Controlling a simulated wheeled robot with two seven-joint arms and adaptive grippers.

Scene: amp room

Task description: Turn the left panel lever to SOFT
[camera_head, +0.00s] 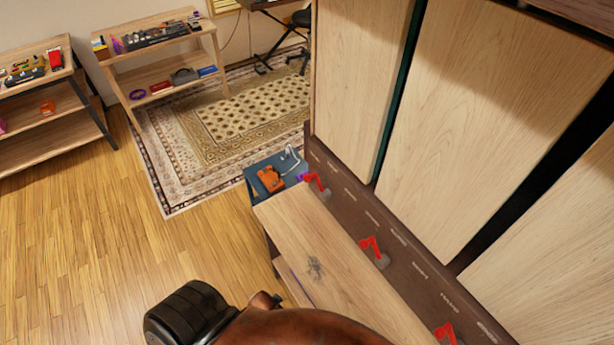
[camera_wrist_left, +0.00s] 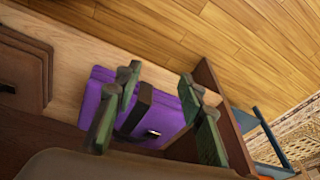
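Three red levers sit along a dark brown strip below the tall wooden panels in the head view. The left panel lever (camera_head: 316,183) is at the far end, the middle lever (camera_head: 372,248) is nearer, and the right lever (camera_head: 446,332) is at the bottom edge. Small pale labels on the strip are too small to read. My left gripper (camera_wrist_left: 160,78) shows in the left wrist view, its two green fingers apart with no lever between them. Behind the fingers is a purple case (camera_wrist_left: 166,115) with a dark band. No lever shows in that view. My right gripper is in neither view.
A wooden bench top (camera_head: 335,265) runs below the levers. A blue-grey stand (camera_head: 262,178) holding an orange pedal (camera_head: 270,178) is close to the left lever. Wooden shelves (camera_head: 160,65) and a patterned rug (camera_head: 215,125) lie beyond. The wooden floor (camera_head: 100,240) at left is clear.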

